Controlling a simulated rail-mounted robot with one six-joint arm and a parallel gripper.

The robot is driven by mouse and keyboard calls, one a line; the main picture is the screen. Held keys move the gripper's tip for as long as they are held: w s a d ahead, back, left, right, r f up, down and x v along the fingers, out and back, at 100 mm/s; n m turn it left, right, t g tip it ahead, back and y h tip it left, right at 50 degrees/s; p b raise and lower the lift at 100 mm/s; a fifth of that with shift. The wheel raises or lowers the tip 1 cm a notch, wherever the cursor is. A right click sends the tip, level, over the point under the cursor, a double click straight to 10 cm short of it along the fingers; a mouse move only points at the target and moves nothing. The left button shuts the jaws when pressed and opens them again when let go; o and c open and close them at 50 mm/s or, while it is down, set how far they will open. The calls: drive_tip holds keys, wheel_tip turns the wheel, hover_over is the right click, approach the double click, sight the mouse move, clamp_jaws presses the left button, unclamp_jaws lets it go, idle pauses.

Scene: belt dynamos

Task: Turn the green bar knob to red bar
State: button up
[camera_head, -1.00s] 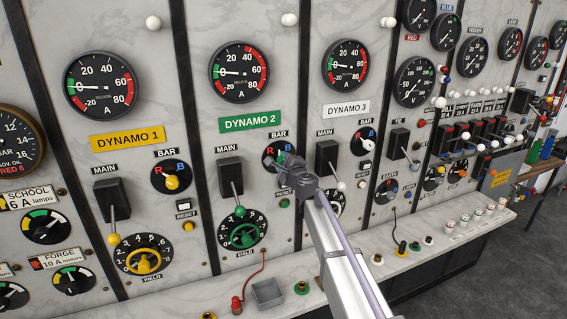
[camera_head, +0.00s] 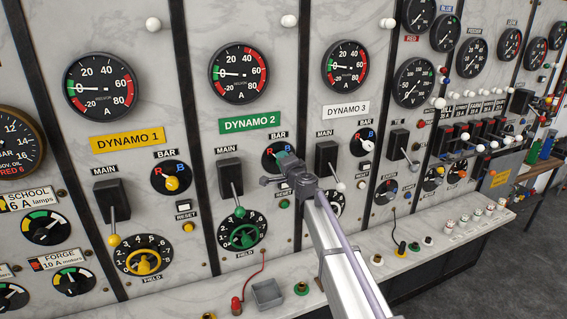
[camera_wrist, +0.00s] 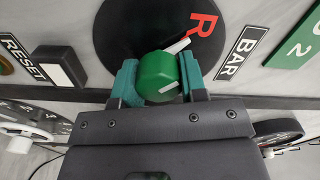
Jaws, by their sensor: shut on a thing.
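The green bar knob (camera_wrist: 157,80) fills the middle of the wrist view, on a round black dial (camera_wrist: 118,35). My gripper (camera_wrist: 159,76) is shut on it, with one teal finger on each side. A white pointer (camera_wrist: 178,46) beside the knob points up and right, toward the side of the red R (camera_wrist: 203,24). Whether it lines up exactly with the R is unclear. The blue B is not visible in the wrist view. In the head view, my gripper (camera_head: 286,163) covers the knob and part of the Dynamo 2 bar dial (camera_head: 270,155).
The Dynamo 2 main lever (camera_head: 230,176) is left of the dial, and the Dynamo 3 main lever (camera_head: 327,160) is to its right. The green field wheel (camera_head: 242,233) is below left. A white reset button (camera_wrist: 60,66) is near the dial. A grey tray (camera_head: 267,293) sits on the ledge.

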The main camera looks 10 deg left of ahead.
idle(0.4)
drive_tip(key=o, duration=0.9)
drive_tip(key=shift+o, duration=0.2)
drive_tip(key=v, duration=1.1)
drive_tip(key=shift+w, duration=0.1)
